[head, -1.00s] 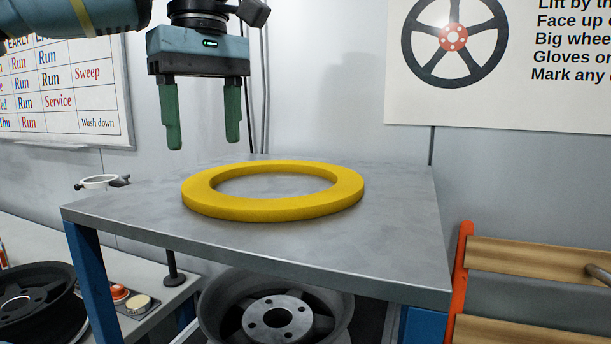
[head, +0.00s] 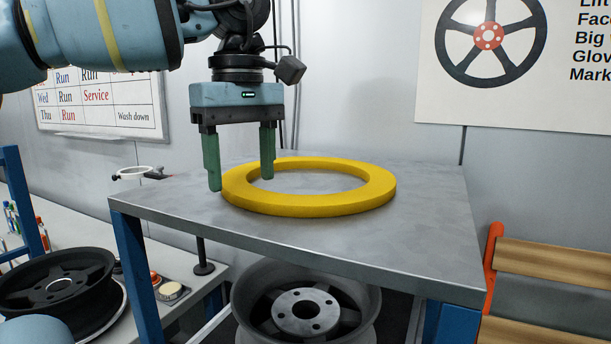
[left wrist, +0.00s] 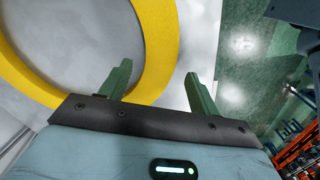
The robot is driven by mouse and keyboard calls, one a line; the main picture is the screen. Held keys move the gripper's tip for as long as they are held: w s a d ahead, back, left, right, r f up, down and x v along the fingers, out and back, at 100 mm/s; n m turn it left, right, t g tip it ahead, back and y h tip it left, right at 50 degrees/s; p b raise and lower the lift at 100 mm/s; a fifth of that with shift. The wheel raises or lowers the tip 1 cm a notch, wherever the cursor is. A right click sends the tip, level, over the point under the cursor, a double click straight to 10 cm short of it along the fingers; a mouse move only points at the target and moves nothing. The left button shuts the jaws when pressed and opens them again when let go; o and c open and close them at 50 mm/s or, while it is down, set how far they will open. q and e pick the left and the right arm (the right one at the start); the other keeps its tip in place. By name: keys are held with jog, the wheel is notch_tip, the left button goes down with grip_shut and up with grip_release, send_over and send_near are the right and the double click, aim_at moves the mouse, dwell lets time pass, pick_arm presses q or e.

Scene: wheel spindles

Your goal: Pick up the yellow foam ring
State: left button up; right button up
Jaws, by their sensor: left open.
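The yellow foam ring (head: 309,203) lies flat on the grey metal table (head: 420,225) in the head view. My left gripper (head: 240,185) points down at the ring's left side, open, with green fingers. In the head view one finger is just outside the ring's left edge and the other shows over its opening. The ring's left band lies between the fingers in the picture. In the left wrist view the ring (left wrist: 160,45) passes between the fingertips (left wrist: 158,75), nearer the left finger. I cannot tell whether the fingers touch the ring. My right gripper is not in view.
Wheel rims stand below the table (head: 305,310) and at the lower left (head: 60,285). An orange-sided rack with wooden slats (head: 555,265) stands at right. The table's right part is clear.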

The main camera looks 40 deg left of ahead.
pick_arm(q)
jog(key=shift+f, duration=0.95)
jog(key=c, duration=1.1)
jog(key=shift+r, duration=0.1)
